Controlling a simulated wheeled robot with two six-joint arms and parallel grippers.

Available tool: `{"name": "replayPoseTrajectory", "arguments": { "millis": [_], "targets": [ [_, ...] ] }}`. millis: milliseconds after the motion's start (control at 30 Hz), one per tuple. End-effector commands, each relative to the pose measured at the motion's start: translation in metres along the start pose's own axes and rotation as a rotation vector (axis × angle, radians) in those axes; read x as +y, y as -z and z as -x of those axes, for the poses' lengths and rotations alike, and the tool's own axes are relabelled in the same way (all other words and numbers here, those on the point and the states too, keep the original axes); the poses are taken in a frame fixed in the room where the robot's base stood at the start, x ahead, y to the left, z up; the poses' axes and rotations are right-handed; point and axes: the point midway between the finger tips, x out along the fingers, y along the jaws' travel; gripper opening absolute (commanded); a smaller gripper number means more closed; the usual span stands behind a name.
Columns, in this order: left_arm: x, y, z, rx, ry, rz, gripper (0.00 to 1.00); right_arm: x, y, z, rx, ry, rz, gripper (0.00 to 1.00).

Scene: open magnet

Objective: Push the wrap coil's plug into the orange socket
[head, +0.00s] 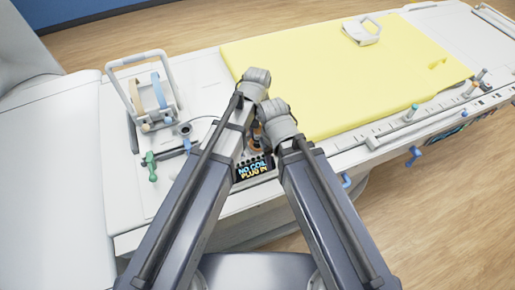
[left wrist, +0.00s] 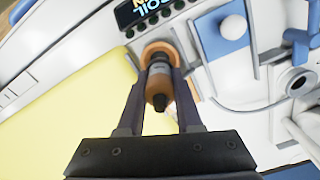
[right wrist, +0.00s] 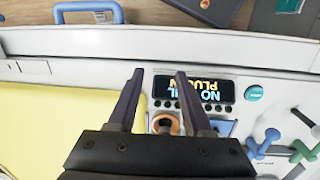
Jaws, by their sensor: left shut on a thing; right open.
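In the left wrist view my left gripper (left wrist: 161,82) is shut on the wrap coil's plug (left wrist: 159,88), an orange cylinder with a grey band and a dark end. The plug is in front of the orange socket (left wrist: 150,48), a ring in the white panel; I cannot tell how deep its far end sits. In the head view my arms hide most of the plug and socket. My right gripper (right wrist: 160,75) is open and empty, with an orange ring (right wrist: 165,119) showing beyond it by the display.
A rack (head: 135,67) with coil loops stands at the back left. Green (head: 151,166) and blue knobbed pieces lie in front of it. A yellow mat (head: 330,75) covers the table to the right.

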Motion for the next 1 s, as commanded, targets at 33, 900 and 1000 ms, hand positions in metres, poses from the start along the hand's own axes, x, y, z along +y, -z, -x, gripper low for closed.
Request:
{"name": "replayPoseTrajectory", "arguments": {
  "millis": [33, 900, 1000],
  "targets": [
    [0.0, 0.0, 0.0, 0.0, 0.0, 0.0, 0.0, 0.0, 0.0, 0.0, 0.0, 0.0, 0.0, 0.5],
    [0.0, 0.0, -0.014, 0.0, 0.0, 0.0, 0.0, -0.001, 0.001, -0.014, 0.0, 0.0, 0.0, 0.5],
    [0.0, 0.0, -0.016, 0.0, 0.0, 0.0, 0.0, -0.002, 0.001, -0.016, 0.0, 0.0, 0.0, 0.5]
  ]
}}
